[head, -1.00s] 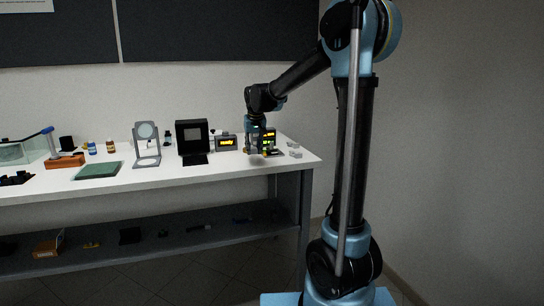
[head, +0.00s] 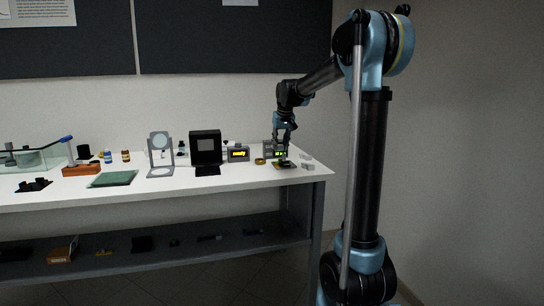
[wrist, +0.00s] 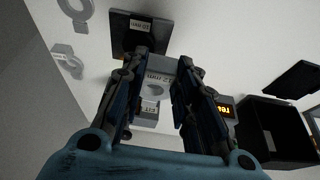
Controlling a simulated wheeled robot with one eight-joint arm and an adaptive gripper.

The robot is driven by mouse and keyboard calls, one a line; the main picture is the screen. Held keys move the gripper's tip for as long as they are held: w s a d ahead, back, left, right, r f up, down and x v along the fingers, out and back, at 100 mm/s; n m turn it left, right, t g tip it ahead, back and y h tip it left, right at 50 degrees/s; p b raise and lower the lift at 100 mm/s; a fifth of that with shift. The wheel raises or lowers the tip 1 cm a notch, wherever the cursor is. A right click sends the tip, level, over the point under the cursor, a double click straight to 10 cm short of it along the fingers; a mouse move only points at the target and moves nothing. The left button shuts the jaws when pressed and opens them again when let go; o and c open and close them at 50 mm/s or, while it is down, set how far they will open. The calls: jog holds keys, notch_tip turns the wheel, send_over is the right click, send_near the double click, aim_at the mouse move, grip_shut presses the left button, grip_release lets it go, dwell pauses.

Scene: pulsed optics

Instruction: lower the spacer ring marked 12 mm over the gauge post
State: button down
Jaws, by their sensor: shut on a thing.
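My gripper (head: 284,151) reaches down over the right end of the bench. In the wrist view its two fingers (wrist: 160,80) are shut on the grey spacer ring (wrist: 158,76), whose flat face reads 12 mm. A dark block (wrist: 128,38) with a small label lies just beyond the fingertips; I cannot tell surely if it is the gauge's base. In the head view a dark base (head: 285,166) is below the gripper. I cannot make out the gauge post or whether the ring is around it.
Loose grey rings with tabs (wrist: 70,62) lie to one side, also seen at the bench's right end (head: 306,166). A lit display box (head: 238,154), a black box (head: 206,147) and a brass-coloured piece (head: 260,161) stand to the left. A second display (head: 270,149) is behind the gripper.

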jog(key=shift+w+d+f, duration=0.3)
jog(key=shift+d, duration=0.25)
jog(key=shift+w+d+f, duration=0.25)
jog(key=shift+w+d, duration=0.1)
jog(key=shift+d, duration=0.2)
jog(key=shift+w+d+f, duration=0.3)
jog(key=shift+d, duration=0.25)
jog(key=shift+f, duration=0.3)
jog(key=shift+f, duration=1.2)
jog(key=shift+f, duration=0.85)
jog(key=shift+f, duration=0.15)
